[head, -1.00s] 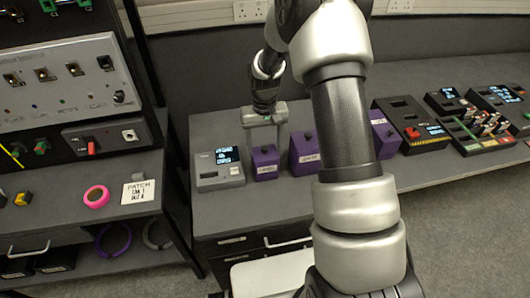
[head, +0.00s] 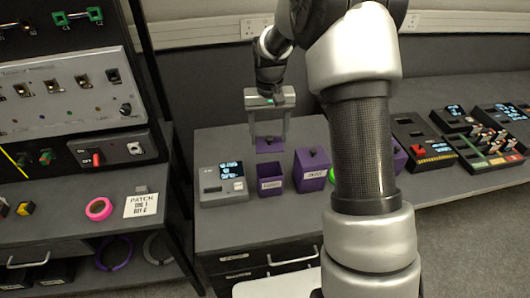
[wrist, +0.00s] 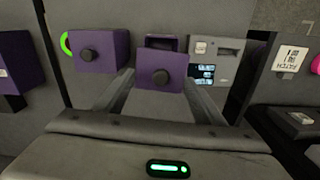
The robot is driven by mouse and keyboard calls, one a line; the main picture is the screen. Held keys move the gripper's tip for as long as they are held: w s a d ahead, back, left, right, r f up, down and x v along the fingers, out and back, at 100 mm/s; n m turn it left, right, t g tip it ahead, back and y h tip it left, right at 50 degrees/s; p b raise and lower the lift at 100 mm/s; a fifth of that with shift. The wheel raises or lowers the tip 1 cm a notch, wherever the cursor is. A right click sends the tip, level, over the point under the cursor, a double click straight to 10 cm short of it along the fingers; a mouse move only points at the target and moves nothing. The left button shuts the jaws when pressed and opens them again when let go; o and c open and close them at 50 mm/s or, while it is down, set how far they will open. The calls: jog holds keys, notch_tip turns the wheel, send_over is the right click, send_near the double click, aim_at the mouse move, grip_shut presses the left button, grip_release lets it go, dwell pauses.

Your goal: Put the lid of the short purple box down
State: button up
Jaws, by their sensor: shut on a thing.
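My gripper (head: 268,138) is shut on the purple lid (head: 269,146), a flat square with a dark round knob. The lid also shows between the fingers in the wrist view (wrist: 161,74). The short purple box (head: 271,183) stands on the bench with its top open and a white label on its front. My gripper holds the lid apart from the box, up and behind it in the head view. In the wrist view the open box (wrist: 164,42) is partly hidden beyond the lid. Whether the lid touches the bench cannot be told.
A taller lidded purple box (head: 311,170) stands just right of the short one. A grey display unit (head: 221,184) stands close on its left. Another purple box (head: 400,157) is partly behind my arm. The bench behind the boxes looks clear.

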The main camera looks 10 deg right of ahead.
jog(key=w+f+m+b, duration=0.5)
jog(key=w+m, duration=0.3)
jog(key=w+f+m+b, duration=0.5)
jog(key=w+m, duration=0.3)
jog(key=m, duration=0.1)
jog(key=f, duration=0.6)
jog(key=d+f+b, duration=0.1)
jog(key=f, duration=0.2)
jog(key=shift+s+f, duration=0.15)
jog(key=shift+f, duration=0.1)
jog(key=shift+f, duration=0.1)
jog(key=shift+f, duration=0.15)
jog(key=o, duration=1)
